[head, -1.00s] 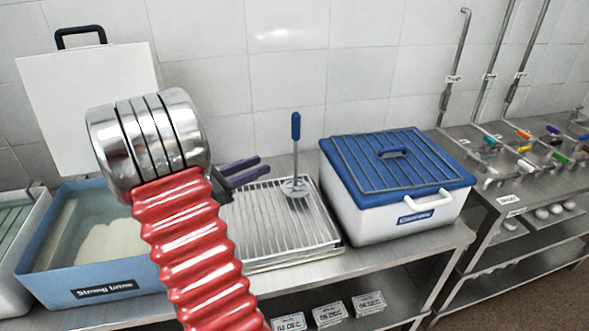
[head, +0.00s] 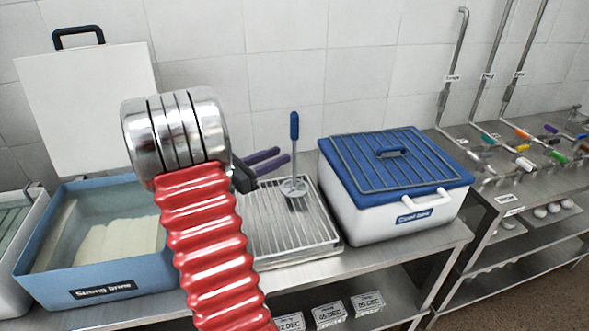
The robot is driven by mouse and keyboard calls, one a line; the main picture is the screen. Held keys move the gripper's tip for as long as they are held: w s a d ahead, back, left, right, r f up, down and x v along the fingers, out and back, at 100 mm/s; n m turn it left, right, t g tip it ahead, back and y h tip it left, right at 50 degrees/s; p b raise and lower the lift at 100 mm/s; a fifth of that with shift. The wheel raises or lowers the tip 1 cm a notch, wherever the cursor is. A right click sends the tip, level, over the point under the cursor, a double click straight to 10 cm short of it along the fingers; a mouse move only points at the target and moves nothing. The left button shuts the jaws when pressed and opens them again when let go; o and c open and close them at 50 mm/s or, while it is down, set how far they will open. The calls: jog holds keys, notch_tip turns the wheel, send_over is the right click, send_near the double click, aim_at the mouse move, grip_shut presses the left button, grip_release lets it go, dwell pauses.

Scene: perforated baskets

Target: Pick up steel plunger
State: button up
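The steel plunger (head: 295,160) stands upright on the wire drain rack (head: 265,228), with a blue handle on top, a thin steel shaft and a perforated steel disc at its foot. My gripper (head: 284,153) shows as two purple fingers just left of the shaft, below the blue handle. The fingers are apart and hold nothing that I can see. Whether the shaft lies between them in depth is unclear. My arm hides the gripper's base and the rack's left part.
A white box with a blue lid (head: 395,195) stands close right of the rack. A blue brine tub (head: 85,280) is at left, with a white board (head: 88,105) behind it. The tiled wall (head: 290,60) closes off the back. Pipes and coloured taps (head: 530,140) are far right.

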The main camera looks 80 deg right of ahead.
aim_at(294, 154)
jog(key=shift+x, duration=0.8)
jog(key=x, duration=0.5)
jog(key=shift+s, duration=0.15)
grip_shut()
dwell(0.3)
dwell(1.1)
